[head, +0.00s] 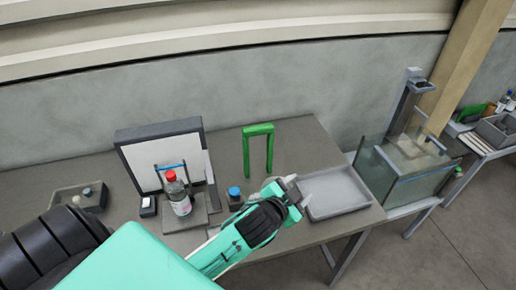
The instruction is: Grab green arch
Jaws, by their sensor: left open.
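A green arch (258,131) stands upright on the grey table, behind the middle of the tabletop. My left gripper (291,186) is at the end of the teal and black arm that comes in from the left. It is open and shows nothing between its fingers. It is in front of the arch and a little to its right in the picture, apart from it. My right gripper is not in the head view.
A bottle with a red cap (179,194) stands before a white panel (160,156). A blue-capped jar (234,196) is near my left arm. A grey tray (352,203) lies right of the gripper. A glass tank (405,165) stands further right. Table around the arch is clear.

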